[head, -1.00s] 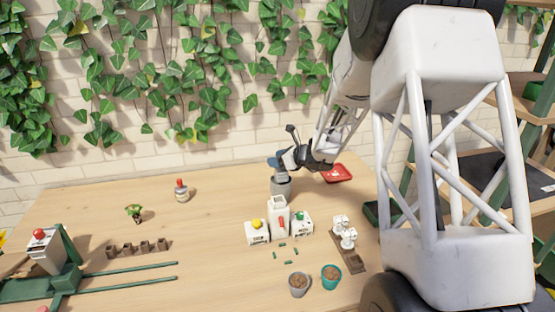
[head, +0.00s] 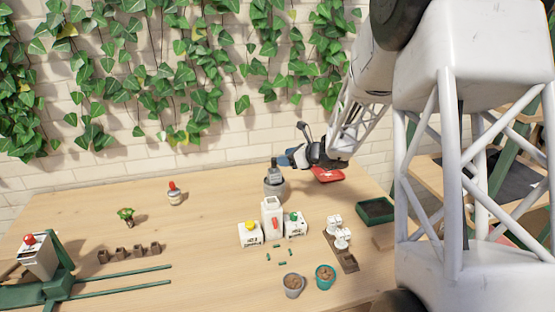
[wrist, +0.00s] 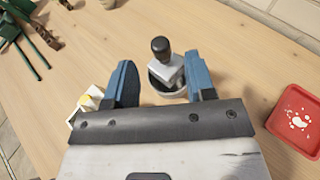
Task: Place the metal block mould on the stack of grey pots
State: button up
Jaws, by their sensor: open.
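The metal block mould (head: 275,172) is a grey block with a black handle. It sits on top of the stack of grey pots (head: 274,190) at the back of the table. In the wrist view the mould (wrist: 166,69) rests over the round rim of the pots (wrist: 155,88) and looks turned at an angle. My gripper (head: 281,161) is beside the mould's handle, on its right in the head view. In the wrist view my gripper (wrist: 160,80) has its blue fingers wide apart, one on each side of the mould, with visible gaps. The lower pots are hidden there.
A red tray (head: 328,175) lies right of the pots. White containers (head: 271,215) stand in front. Two soil-filled pots (head: 292,286) are near the front edge, and a dark green tray (head: 375,210) is at the right. The table left of the pots is mostly clear.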

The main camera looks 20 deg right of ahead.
jog(key=shift+v, duration=2.3)
jog(key=s+a+r+n+g+h, duration=0.1)
jog(key=s+a+r+n+g, duration=0.2)
jog(key=s, duration=0.4)
jog(key=s+a+r+n+g, duration=0.1)
jog(key=s+a+r+n, duration=0.1)
jog(key=s+a+n, duration=0.4)
jog(key=s+a+r+n+g+h, duration=0.1)
jog(key=s+a+r+n+g, duration=0.2)
jog(key=s, duration=0.5)
jog(key=s+r+n+h, duration=0.1)
jog(key=s+n+h, duration=0.6)
jog(key=s+n, duration=0.7)
jog(key=s, duration=1)
jog(key=shift+d+r+n+h, duration=0.25)
jog(key=shift+d+n+h, duration=0.1)
jog(key=shift+n+h, duration=0.05)
